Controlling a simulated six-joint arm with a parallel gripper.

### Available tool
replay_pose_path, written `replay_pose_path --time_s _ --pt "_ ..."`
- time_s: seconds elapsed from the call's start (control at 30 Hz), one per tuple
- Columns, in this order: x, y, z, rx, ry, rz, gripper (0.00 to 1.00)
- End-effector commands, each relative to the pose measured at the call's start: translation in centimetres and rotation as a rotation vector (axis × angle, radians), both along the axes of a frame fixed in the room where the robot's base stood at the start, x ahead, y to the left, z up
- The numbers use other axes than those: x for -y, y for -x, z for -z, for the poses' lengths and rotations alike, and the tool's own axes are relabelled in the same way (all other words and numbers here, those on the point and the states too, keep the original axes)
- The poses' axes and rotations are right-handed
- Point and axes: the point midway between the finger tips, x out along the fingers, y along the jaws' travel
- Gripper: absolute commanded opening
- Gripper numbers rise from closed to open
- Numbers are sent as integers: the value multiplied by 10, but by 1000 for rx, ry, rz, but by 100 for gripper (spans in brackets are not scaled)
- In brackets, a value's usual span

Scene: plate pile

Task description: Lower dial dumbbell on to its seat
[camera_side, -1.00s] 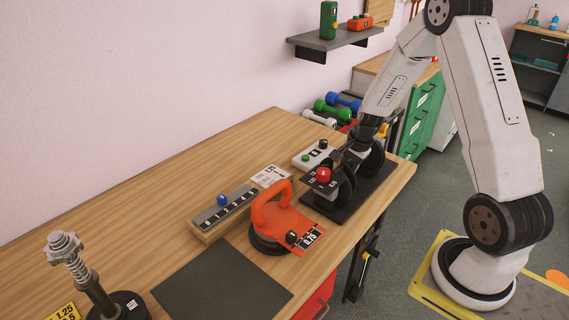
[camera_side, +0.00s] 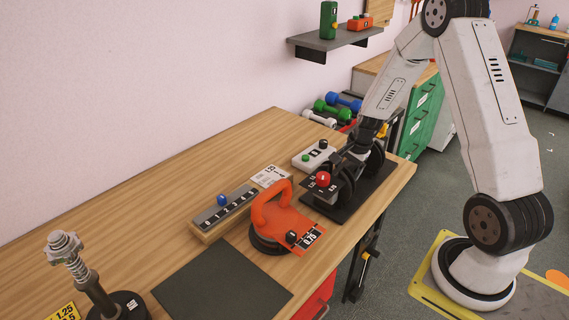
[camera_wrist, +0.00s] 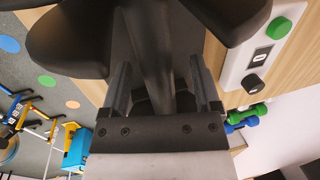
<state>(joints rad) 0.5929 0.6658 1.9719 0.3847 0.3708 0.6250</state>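The dial dumbbell (camera_side: 347,187) is dark, with round black heads and a labelled dial plate topped by a red knob. It is over its flat black seat (camera_side: 376,201) at the right end of the bench; I cannot tell whether its underside touches. My gripper (camera_side: 350,160) reaches down between the heads from above. In the wrist view, my gripper (camera_wrist: 161,85) has a finger on each side of a dark bar of the dumbbell (camera_wrist: 152,40). Finger contact is hard to see there, but the dumbbell moves with my gripper.
A white button box (camera_side: 313,156) stands just behind the seat. An orange-handled weight (camera_side: 272,212) is close on the left, with a numbered rail (camera_side: 224,212) beyond it. A dark mat (camera_side: 222,285) lies bare nearer the front. The bench edge is close on the right.

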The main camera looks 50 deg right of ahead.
Motion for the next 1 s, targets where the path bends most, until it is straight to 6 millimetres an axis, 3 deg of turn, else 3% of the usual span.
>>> replay_pose_path --time_s 0.47,1.0 --pt "-1 2 -3 -4 -3 0 80" --pt "1 12 -56 0 0 0 80"
